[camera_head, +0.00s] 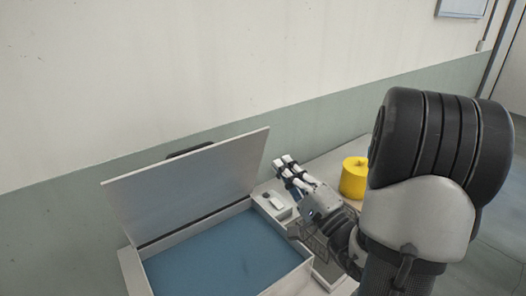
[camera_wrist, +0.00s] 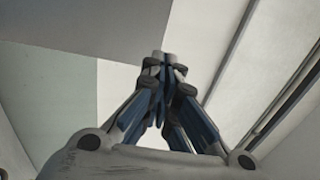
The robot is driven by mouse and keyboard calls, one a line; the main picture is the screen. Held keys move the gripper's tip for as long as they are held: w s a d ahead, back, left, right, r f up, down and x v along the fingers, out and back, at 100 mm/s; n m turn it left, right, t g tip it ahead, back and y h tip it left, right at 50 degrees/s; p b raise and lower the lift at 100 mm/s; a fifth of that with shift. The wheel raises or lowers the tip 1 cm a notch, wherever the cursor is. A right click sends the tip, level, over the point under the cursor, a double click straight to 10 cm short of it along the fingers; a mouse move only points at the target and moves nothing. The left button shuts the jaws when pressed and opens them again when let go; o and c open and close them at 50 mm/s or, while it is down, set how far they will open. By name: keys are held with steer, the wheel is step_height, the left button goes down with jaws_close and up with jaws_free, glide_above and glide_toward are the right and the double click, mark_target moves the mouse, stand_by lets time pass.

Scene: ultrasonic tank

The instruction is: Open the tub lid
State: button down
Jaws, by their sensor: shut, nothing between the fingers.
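The tub lid (camera_head: 190,185) is a flat pale grey panel. It stands raised and leans back along the tub's rear edge, towards the wall. The tub (camera_head: 131,272) below is open, with blue liquid (camera_head: 228,258) in it. My gripper (camera_head: 283,164) is to the right of the lid, above the tub's right side, and appears apart from the lid. Its fingers are shut with nothing between them. In the wrist view the fingertips (camera_wrist: 162,58) meet in front of pale surfaces. I cannot tell which of these surfaces is the lid.
A small white control box (camera_head: 273,203) sits at the tub's back right corner. A wire basket (camera_head: 310,238) is partly hidden by my arm. A yellow container (camera_head: 354,178) stands on the surface to the right. The wall (camera_head: 60,212) rises close behind the tub.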

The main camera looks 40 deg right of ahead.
mark_target(256, 133)
steer(key=x, duration=0.9)
steer(key=shift+w+r, duration=0.1)
steer(key=shift+w, duration=0.2)
steer(key=shift+d, duration=0.1)
